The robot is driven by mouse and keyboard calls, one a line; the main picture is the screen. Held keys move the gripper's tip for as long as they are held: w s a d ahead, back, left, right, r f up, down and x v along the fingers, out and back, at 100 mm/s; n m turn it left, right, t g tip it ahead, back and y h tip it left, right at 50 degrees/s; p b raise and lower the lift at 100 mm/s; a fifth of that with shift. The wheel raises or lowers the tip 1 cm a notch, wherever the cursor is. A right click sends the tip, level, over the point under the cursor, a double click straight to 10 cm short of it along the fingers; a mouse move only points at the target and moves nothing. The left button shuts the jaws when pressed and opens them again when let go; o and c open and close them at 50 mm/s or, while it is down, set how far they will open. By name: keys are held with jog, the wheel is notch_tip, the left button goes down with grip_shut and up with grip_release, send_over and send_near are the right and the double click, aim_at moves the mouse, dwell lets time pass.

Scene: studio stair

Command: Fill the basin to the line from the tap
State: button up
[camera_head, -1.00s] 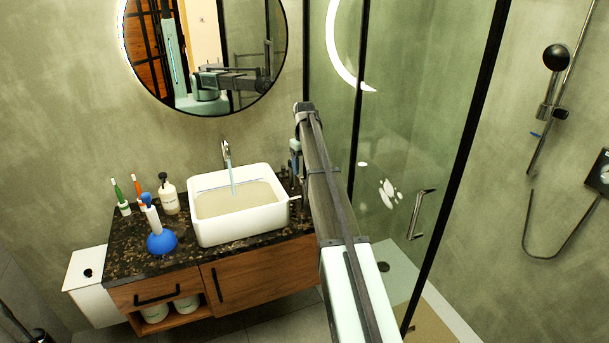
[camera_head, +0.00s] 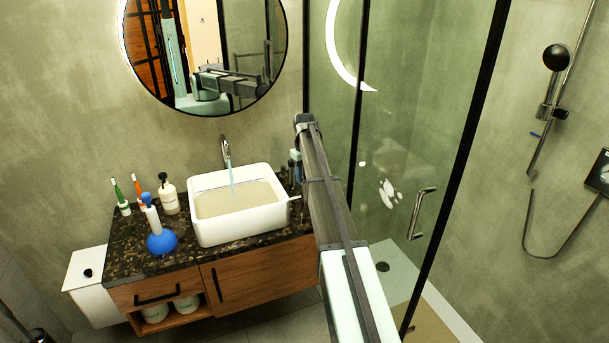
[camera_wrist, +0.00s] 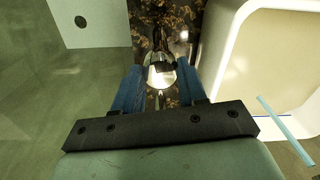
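The white basin (camera_head: 240,237) stands on the dark stone counter; its right-hand wall shows in the wrist view (camera_wrist: 228,55). The chrome tap (camera_head: 226,151) is behind it. A pale blue stream (camera_head: 233,176) falls from the tap into the basin. A thin blue line (camera_wrist: 300,114) shows on the basin's inner wall; the exact water level against it is hard to read. My gripper (camera_wrist: 160,72) has its blue fingers apart over the counter, right of the basin in the head view. A shiny metal piece (camera_wrist: 161,75) shows between them, with no clear grip on it.
A blue-based plunger (camera_head: 161,242), soap bottle (camera_head: 169,197) and toothbrushes (camera_head: 120,200) stand left of the basin. The glass shower door with its handle (camera_head: 421,213) is close to the right of my arm. A round mirror (camera_head: 207,45) hangs above.

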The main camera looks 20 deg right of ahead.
jog(key=c, duration=0.5)
jog(key=shift+c, duration=0.2)
jog(key=shift+m, duration=0.4)
jog(key=m, duration=0.4)
jog(key=shift+m, duration=2.6)
jog(key=o, duration=1.1)
jog(key=shift+c, duration=0.2)
